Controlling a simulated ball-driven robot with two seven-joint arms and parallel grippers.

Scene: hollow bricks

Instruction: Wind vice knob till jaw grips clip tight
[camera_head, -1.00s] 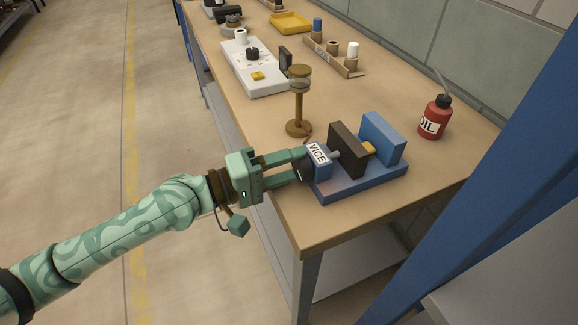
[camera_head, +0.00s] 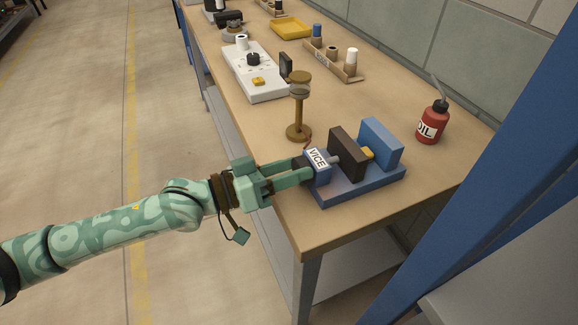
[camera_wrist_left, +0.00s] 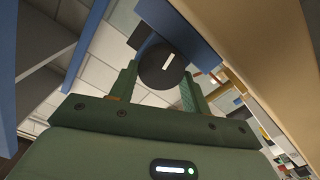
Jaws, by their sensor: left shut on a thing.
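The blue vice (camera_head: 360,182) stands near the front end of the bench, with a dark movable jaw (camera_head: 345,153) and a blue fixed jaw (camera_head: 381,144). A small yellow clip (camera_head: 367,153) sits between the jaws and appears to touch the dark one; any small gap to the blue jaw is too small to tell. My left gripper (camera_head: 306,173) is shut on the vice's dark knob, mostly hidden in the head view. In the left wrist view the round black knob (camera_wrist_left: 162,67) with a white mark lies between the fingers. My right gripper is out of view.
A brown stand (camera_head: 299,110) rises just behind the vice. A red oil can (camera_head: 432,122) stands to the right. A white panel (camera_head: 256,75), a parts rack (camera_head: 334,62) and a yellow tray (camera_head: 291,27) lie farther back. Bare bench (camera_head: 390,85) lies between.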

